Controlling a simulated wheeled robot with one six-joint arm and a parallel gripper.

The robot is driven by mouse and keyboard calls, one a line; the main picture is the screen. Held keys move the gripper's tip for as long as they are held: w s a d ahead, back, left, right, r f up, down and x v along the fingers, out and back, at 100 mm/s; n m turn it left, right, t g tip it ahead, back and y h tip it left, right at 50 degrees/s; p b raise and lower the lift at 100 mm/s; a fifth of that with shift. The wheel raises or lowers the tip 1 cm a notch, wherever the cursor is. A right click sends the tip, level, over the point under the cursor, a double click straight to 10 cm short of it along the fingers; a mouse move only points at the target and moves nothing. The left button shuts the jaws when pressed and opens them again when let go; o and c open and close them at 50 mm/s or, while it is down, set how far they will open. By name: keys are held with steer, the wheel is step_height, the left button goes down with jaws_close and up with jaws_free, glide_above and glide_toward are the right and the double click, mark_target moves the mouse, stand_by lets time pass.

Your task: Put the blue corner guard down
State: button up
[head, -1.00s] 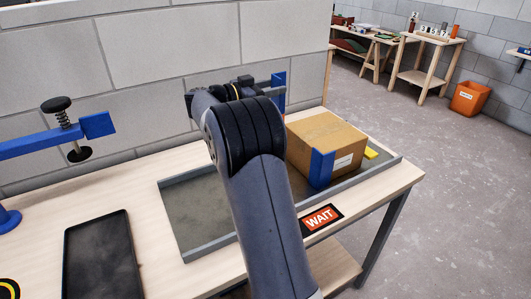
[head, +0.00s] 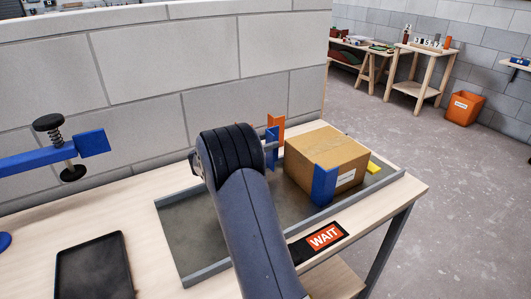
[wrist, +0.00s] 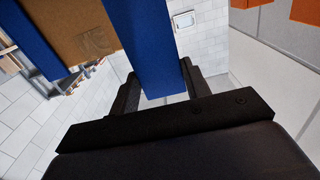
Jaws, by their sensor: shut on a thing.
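The held blue corner guard (head: 272,148) stands upright just left of the cardboard box (head: 328,155) in the head view. In the wrist view this guard (wrist: 152,55) runs between the fingers of my gripper (wrist: 160,84), which is shut on it. My arm hides most of the gripper and the guard's lower part in the head view. I cannot tell whether the guard touches the tray (head: 205,270). A second blue corner guard (head: 323,187) is against the box's near corner.
An orange upright piece (head: 277,125) stands behind the held guard, near the block wall (head: 150,70). A yellow piece (head: 374,167) lies right of the box. The tray's left part is bare. A WAIT sign (head: 324,237) lies in front, and a black tray (head: 95,268) lies left.

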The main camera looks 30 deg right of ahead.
steer(key=shift+f, duration=1.9)
steer(key=shift+f, duration=0.2)
steer(key=o, duration=1)
steer(key=a+b, duration=0.1)
steer(key=a, duration=1.1)
steer(key=shift+w+r, duration=0.2)
steer(key=shift+w, duration=0.15)
